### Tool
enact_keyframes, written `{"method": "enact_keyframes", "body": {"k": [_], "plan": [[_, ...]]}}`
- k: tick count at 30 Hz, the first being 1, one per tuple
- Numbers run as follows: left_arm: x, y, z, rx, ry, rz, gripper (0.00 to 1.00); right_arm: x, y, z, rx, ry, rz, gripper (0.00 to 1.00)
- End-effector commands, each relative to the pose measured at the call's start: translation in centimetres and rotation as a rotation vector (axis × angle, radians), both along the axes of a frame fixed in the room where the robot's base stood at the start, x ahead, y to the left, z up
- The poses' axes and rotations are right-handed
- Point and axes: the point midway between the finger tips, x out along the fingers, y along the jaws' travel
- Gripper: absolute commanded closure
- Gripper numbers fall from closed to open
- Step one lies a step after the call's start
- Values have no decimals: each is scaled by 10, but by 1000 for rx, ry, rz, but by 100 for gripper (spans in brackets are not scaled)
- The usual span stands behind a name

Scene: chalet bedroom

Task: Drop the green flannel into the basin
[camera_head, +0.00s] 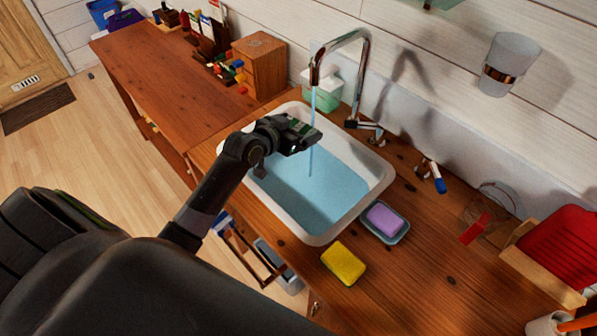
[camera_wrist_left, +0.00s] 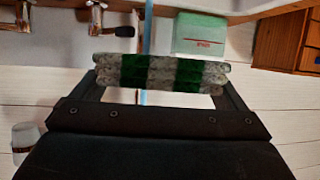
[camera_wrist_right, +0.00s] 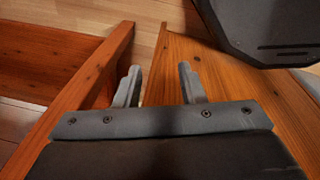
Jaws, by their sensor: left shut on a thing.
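My left gripper (camera_head: 300,138) is over the basin, above its water. It is shut on a folded flannel (camera_wrist_left: 158,72) with green and grey-white stripes, which spans between the fingers in the left wrist view. In the head view only a small part of the flannel shows at the fingertips. The white basin (camera_head: 378,190) is set in the wooden counter and holds blue water. A thin stream runs from the tap (camera_head: 342,38) close to the gripper. My right gripper (camera_wrist_right: 158,88) shows only in its wrist view, open and empty, near wooden furniture.
A purple soap (camera_head: 384,217) lies in a dish at the basin's right. A yellow sponge (camera_head: 343,263) lies on the counter in front. A green-and-white container (camera_head: 322,90) stands behind the basin. A red rack (camera_head: 562,250) stands far right.

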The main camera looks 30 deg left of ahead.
Motion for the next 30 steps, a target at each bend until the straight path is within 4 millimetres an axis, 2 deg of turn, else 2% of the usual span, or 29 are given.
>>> {"method": "enact_keyframes", "body": {"k": [18, 30], "plan": [[0, 0, -57, 0, 0, 0, 28, 4, 12, -59, 14, -6, -3, 64], [0, 0, -59, 0, 0, 0, 28, 4, 5, -62, 7, -6, -1, 64]]}}
